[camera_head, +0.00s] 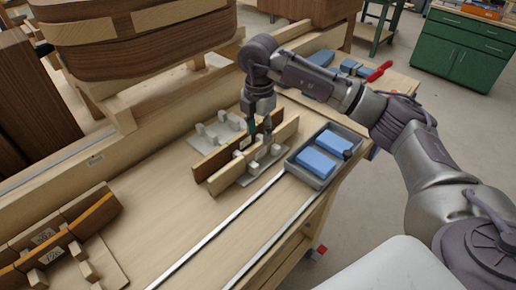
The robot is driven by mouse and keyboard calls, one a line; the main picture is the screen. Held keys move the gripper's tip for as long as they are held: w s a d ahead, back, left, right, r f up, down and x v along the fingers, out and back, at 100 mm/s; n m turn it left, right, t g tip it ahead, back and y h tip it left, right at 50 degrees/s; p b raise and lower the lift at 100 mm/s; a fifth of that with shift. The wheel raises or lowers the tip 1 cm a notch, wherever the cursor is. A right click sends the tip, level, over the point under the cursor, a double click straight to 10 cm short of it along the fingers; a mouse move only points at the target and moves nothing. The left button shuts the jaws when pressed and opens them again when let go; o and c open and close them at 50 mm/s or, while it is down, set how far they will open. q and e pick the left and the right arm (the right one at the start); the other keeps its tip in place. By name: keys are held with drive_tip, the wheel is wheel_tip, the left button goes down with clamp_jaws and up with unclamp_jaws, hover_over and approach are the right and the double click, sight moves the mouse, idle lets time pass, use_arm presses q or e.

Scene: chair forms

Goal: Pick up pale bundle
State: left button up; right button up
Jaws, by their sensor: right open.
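The pale bundle (231,176) is a light wood strip standing on edge in a grey rack on the workbench, in the middle of the head view. A darker brown bundle (213,162) stands parallel just behind it. My right gripper (259,137) points down over these two bundles, its fingers open, low at the pale bundle's upper edge. The fingertips partly overlap the bundles, so I cannot tell whether they touch. My left gripper is not in view.
A grey tray (293,170) with blue blocks (313,161) sits right of the rack. More brown bundles (93,212) stand in a rack at lower left. A large wooden form (140,35) rises behind. The bench (165,225) is clear in front, with metal rails along it.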

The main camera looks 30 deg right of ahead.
sight(259, 144)
wheel_tip(259, 144, down, 3)
drive_tip(key=shift+w+r, duration=0.1)
drive_tip(key=shift+f+p, duration=0.3)
drive_tip(key=shift+w+f+p, duration=0.1)
drive_tip(key=shift+f+p, duration=0.45)
drive_tip(key=shift+f, duration=0.05)
wheel_tip(259, 144, down, 4)
drive_tip(key=shift+w+d+r+p, duration=0.1)
drive_tip(key=shift+d+r+p, duration=0.1)
drive_tip(key=shift+p, duration=0.6)
drive_tip(key=shift+f, duration=0.3)
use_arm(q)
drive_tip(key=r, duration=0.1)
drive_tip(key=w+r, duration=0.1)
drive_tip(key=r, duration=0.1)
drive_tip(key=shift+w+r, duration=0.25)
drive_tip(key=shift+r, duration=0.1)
use_arm(e)
clamp_jaws()
